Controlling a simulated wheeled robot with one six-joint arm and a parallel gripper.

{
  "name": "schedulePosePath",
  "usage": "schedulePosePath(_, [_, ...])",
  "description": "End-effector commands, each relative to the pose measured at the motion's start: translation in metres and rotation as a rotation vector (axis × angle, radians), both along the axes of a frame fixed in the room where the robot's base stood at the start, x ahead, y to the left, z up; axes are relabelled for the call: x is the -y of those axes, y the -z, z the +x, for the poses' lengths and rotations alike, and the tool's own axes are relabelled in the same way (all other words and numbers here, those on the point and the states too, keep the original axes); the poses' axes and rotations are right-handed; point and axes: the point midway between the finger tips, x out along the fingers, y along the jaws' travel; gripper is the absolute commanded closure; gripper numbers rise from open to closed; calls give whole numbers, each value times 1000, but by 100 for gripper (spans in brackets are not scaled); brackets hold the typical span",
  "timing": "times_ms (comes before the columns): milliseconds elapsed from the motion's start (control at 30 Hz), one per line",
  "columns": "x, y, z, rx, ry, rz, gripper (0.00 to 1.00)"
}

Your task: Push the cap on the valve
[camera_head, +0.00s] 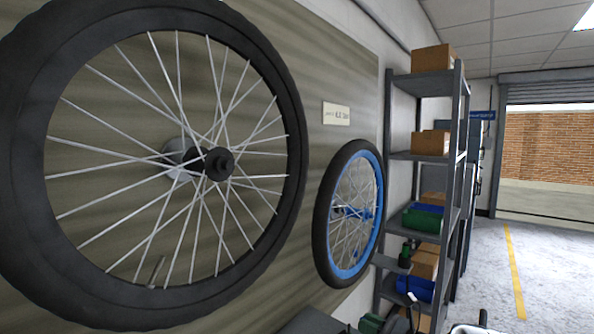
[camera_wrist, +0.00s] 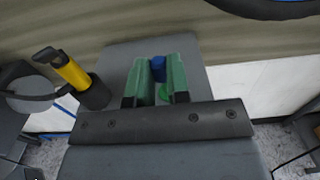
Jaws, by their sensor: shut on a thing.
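In the wrist view my gripper (camera_wrist: 160,80) has its two green fingers closed around a small blue piece (camera_wrist: 158,68), which looks like the cap. It is over a grey surface. In the head view a large black-tyred wheel (camera_head: 290,100) hangs on the wall at the left. A small grey stem (camera_head: 155,270) by its lower inner rim looks like a valve. The stem is bare at this size. I cannot make out my gripper in the head view.
A smaller wheel with a blue rim (camera_head: 374,235) hangs further right. A yellow and black pump-like tool (camera_wrist: 72,72) stands left of my gripper. Grey shelving (camera_head: 400,156) with boxes and bins stands beyond the wheels. The floor at the right (camera_head: 555,265) is open.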

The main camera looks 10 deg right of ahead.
Motion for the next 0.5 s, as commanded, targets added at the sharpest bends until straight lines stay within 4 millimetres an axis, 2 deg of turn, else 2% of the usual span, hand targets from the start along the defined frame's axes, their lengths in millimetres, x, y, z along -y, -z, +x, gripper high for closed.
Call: schedulePosePath(500, [38,-1,-41,0,3,0,100])
